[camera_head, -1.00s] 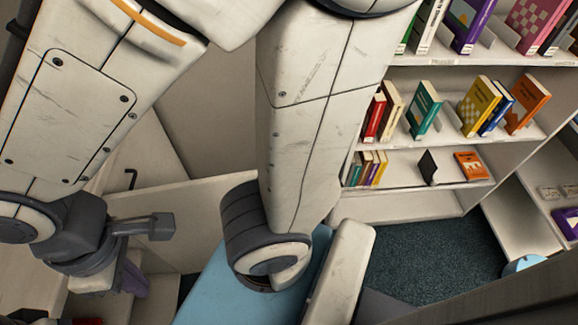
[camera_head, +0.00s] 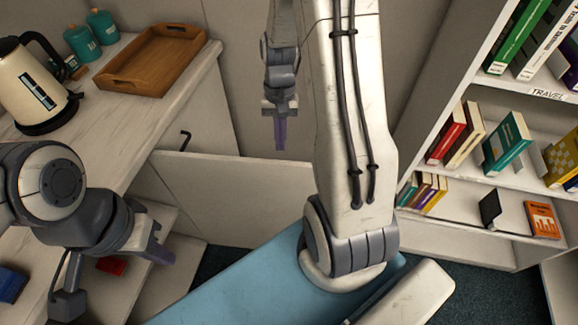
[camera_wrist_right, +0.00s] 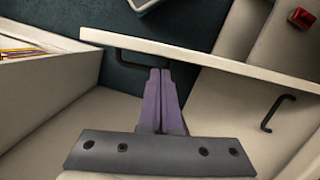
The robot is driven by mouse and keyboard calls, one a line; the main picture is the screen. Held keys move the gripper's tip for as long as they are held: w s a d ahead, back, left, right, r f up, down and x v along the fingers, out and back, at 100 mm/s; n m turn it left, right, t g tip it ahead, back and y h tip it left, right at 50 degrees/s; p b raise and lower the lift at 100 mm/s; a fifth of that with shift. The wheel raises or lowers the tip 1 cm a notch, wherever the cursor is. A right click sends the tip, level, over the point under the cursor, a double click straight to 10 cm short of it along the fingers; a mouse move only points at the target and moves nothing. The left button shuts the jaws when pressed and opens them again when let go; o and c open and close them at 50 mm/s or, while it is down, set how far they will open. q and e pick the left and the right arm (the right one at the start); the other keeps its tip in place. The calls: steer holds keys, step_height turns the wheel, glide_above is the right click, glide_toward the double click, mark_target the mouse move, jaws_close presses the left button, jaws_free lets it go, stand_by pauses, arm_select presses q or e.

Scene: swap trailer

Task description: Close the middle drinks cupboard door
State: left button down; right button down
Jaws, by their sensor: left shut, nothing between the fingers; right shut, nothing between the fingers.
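The middle drinks cupboard door (camera_head: 235,195) is a pale panel standing open, jutting out from under the counter. In the right wrist view the door (camera_wrist_right: 225,65) runs across the top, with its dark handle (camera_wrist_right: 125,64) near its left end. My right gripper (camera_head: 280,145) is shut and empty, pointing down on the far side of the door. In the wrist view its purple fingertips (camera_wrist_right: 160,72) overlap the door and handle; I cannot tell if they touch. My left gripper (camera_head: 160,250) is shut and empty on the near side, by the open shelves.
The counter (camera_head: 165,110) holds a kettle (camera_head: 30,85), canisters (camera_head: 85,40) and a wooden tray (camera_head: 153,60). Another door's handle (camera_head: 185,140) shows below it. A red item (camera_head: 111,265) sits on a cupboard shelf. A bookcase (camera_head: 480,245) stands right; dark carpet (camera_head: 215,260) lies between.

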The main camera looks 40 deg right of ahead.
mark_target(291, 170)
steer(key=shift+m, duration=0.7)
steer(key=f, duration=0.4)
steer(key=s+d+f, duration=0.1)
steer(key=f, duration=0.3)
steer(key=s+f, duration=0.1)
steer(key=f, duration=0.2)
steer(key=shift+s+d+f+b, duration=0.2)
steer(key=shift+d+f+b, duration=0.1)
steer(key=shift+d+f, duration=0.1)
